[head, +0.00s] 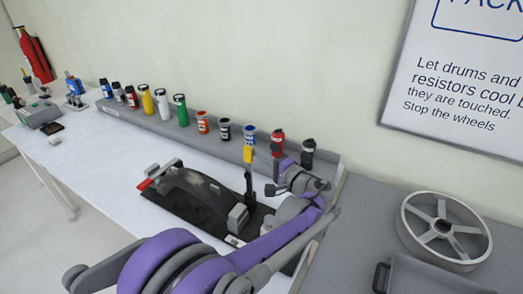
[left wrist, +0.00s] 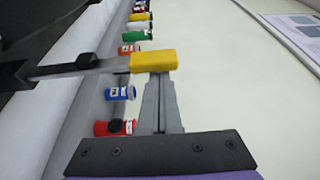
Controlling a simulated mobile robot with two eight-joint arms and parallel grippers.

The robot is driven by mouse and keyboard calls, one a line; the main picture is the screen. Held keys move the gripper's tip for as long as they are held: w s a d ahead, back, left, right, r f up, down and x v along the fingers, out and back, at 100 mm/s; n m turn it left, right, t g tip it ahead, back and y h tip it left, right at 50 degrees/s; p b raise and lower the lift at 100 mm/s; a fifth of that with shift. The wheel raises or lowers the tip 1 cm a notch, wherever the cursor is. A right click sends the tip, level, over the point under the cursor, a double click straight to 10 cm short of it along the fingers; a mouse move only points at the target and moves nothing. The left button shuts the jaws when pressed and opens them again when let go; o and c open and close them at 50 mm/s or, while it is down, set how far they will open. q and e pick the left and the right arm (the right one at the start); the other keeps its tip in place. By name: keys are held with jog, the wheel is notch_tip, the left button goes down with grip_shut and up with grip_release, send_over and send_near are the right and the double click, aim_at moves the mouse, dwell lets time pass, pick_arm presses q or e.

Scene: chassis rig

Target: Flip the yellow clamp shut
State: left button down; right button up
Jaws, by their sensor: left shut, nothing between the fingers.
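The yellow clamp handle (head: 247,154) tops a dark lever that stands roughly upright at the right part of a black fixture (head: 185,205). In the left wrist view the yellow handle (left wrist: 153,61) lies across the fingertips, its lever running in from the left. My left gripper (head: 264,161) is shut and empty, just right of the handle, its fingers pointing left. Its closed fingers also show in the left wrist view (left wrist: 157,88), and their tips appear at or very near the handle. I cannot tell whether they touch. My right gripper is not in view.
A grey ledge (head: 215,139) with several coloured bottles runs along the wall behind the fixture. A red bottle (head: 277,138) stands close behind my wrist. A red-tipped clamp (head: 145,184) is at the fixture's left end. A spoked wheel (head: 443,230) rests at the right.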

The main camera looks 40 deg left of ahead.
pick_arm(q)
jog(key=shift+s, duration=0.1)
